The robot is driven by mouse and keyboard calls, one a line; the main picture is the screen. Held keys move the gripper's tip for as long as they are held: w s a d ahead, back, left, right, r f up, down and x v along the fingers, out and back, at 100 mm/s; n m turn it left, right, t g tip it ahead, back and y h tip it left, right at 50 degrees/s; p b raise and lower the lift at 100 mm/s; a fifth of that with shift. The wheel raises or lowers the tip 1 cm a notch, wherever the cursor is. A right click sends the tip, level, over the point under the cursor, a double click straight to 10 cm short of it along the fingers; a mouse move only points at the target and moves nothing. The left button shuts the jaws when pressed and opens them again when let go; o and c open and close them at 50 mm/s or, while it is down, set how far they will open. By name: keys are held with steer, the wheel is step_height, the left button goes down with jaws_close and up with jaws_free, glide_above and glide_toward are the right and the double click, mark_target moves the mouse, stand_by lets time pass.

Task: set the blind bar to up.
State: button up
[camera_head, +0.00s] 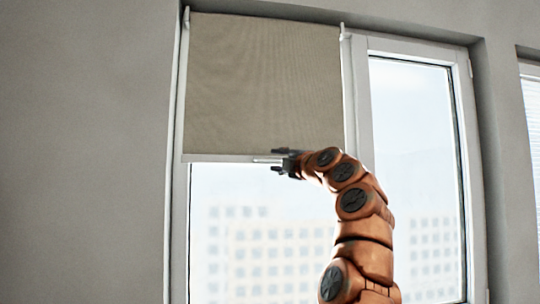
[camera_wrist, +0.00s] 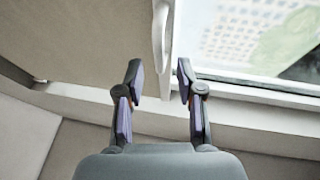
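A beige roller blind (camera_head: 262,85) covers the upper part of the left window pane, hanging to about mid-window. Its pale blind bar (camera_head: 225,158) runs level along the lower edge. My gripper (camera_head: 276,160) is at the bar, right of its middle, with one finger above and one below its level. In the wrist view, my gripper (camera_wrist: 159,75) is open, and the white bar (camera_wrist: 161,35) runs into the gap between the two fingers. There is a visible gap on each side, with no clear contact. The blind's fabric (camera_wrist: 75,40) fills the left of that view.
A white window frame (camera_head: 357,100) surrounds the panes. The uncovered glass (camera_head: 240,235) lies below the bar, with buildings outside. A right pane (camera_head: 415,170) has no blind down. A grey wall (camera_head: 85,150) is at left.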

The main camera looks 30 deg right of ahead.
mark_target(271, 159)
steer(key=shift+w+r+p, duration=0.25)
steer(key=shift+w+p, duration=0.55)
steer(key=shift+w, duration=0.35)
steer(key=shift+w+r+p, duration=0.25)
steer(key=shift+w+p, duration=0.5)
steer(key=shift+w, duration=0.4)
jaws_close()
